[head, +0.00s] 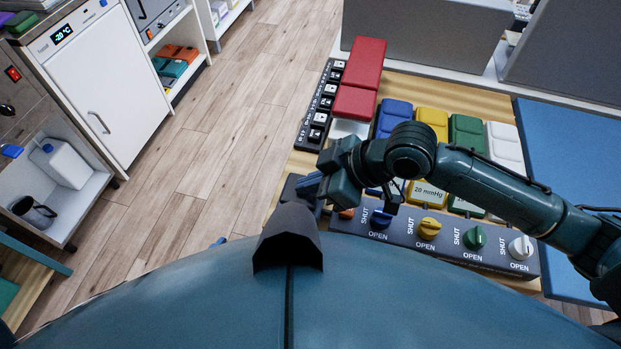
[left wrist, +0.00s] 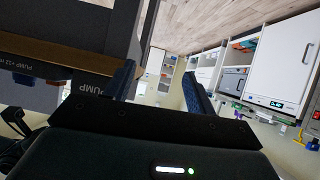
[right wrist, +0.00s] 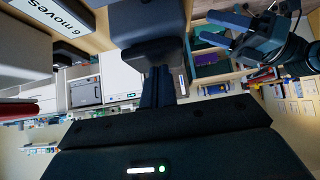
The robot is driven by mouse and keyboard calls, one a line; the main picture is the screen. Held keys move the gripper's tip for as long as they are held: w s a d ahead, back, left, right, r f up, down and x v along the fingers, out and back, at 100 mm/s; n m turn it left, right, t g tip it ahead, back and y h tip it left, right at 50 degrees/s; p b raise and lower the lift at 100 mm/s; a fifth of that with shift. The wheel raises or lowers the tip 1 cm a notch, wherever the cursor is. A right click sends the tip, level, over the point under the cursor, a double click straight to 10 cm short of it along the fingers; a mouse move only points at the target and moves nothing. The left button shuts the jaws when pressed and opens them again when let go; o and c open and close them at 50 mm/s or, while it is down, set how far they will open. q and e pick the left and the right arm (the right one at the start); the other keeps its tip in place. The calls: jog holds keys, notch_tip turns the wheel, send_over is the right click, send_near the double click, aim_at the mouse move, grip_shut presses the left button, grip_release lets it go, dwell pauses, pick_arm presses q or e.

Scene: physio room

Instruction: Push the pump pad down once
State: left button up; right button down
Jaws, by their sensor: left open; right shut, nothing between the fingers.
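My right gripper (head: 312,186) is shut and empty at the left end of the valve panel. A dark grey block (head: 292,190), apparently the pump pad, shows partly beside its fingertips. In the right wrist view the shut fingers (right wrist: 160,85) reach the lower edge of a dark grey block (right wrist: 145,18); I cannot tell whether they touch it. In the left wrist view a label reading PUMP (left wrist: 40,70) sits below a dark block (left wrist: 85,25). My left gripper (left wrist: 160,90) is open and empty; the right wrist view shows it (right wrist: 225,35) close by.
The panel (head: 450,243) has blue, yellow, green and white knobs marked SHUT and OPEN. Coloured blocks and a red column (head: 362,65) stand behind it. A black strip of switches (head: 318,110) lies left. A blue mat (head: 570,150) is right. Floor at left is clear.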

notch_tip(320, 180, up, 5)
jog(key=p, duration=0.5)
jog(key=shift+f, duration=0.1)
jog(key=shift+s+d+r+b, duration=0.15)
jog(key=shift+d+b, duration=0.1)
jog(key=shift+d, duration=0.2)
jog(key=shift+s+d+r+b, duration=0.1)
jog(key=shift+s+d+b, duration=0.1)
jog(key=shift+d, duration=0.25)
pick_arm(q)
jog(key=shift+s+a+r+y, duration=0.2)
jog(key=shift+s+a+y, duration=0.3)
jog(key=shift+s+a, duration=0.05)
pick_arm(e)
jog(key=v, duration=0.7)
jog(key=shift+r, duration=0.5)
jog(key=shift+d, duration=0.1)
